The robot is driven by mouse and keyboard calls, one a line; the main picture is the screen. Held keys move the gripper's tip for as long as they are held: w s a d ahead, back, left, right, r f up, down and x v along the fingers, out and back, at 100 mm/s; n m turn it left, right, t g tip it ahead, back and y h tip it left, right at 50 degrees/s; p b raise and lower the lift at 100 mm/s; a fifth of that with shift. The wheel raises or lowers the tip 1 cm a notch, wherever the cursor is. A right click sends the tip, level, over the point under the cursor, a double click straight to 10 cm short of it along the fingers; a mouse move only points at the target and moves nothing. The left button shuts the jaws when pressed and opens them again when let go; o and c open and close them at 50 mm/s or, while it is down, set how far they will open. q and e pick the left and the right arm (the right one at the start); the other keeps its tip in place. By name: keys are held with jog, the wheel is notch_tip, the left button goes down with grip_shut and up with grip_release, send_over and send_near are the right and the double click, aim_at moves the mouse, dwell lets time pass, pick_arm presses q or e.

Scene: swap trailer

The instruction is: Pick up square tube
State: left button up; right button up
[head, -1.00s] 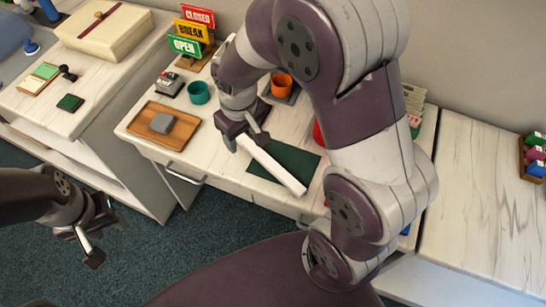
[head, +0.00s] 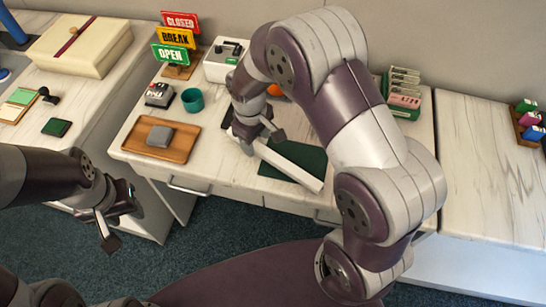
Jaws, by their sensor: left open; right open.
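The white square tube (head: 290,163) lies slanting across the table, its near right part over the dark green mat (head: 306,160). My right gripper (head: 262,139) is open at the tube's far left part, with a finger on either side of it as seen from here. I cannot tell whether the fingers touch the tube, and the gripper hides part of it. My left gripper (head: 122,224) is open and empty, low at the left over the floor, away from the tube.
A wooden tray (head: 183,149) with a grey block (head: 160,136) sits left of the tube. A teal cup (head: 193,100), a stamp-like device (head: 160,93) and the sign stand (head: 176,40) are behind it. My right arm hides much of the table's right side.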

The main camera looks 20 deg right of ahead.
jog(key=shift+s+d+f, duration=0.1)
jog(key=shift+f, duration=1.3)
jog(key=shift+r, duration=0.1)
grip_shut()
notch_tip(320, 180, up, 4)
jog(key=shift+r, duration=0.1)
jog(key=s+d+r, duration=0.5)
jog(key=d+r, duration=0.1)
jog(key=d, duration=0.4)
jog(key=shift+d+r+p, duration=0.25)
jog(key=shift+r+p, duration=0.15)
jog(key=shift+p, duration=0.05)
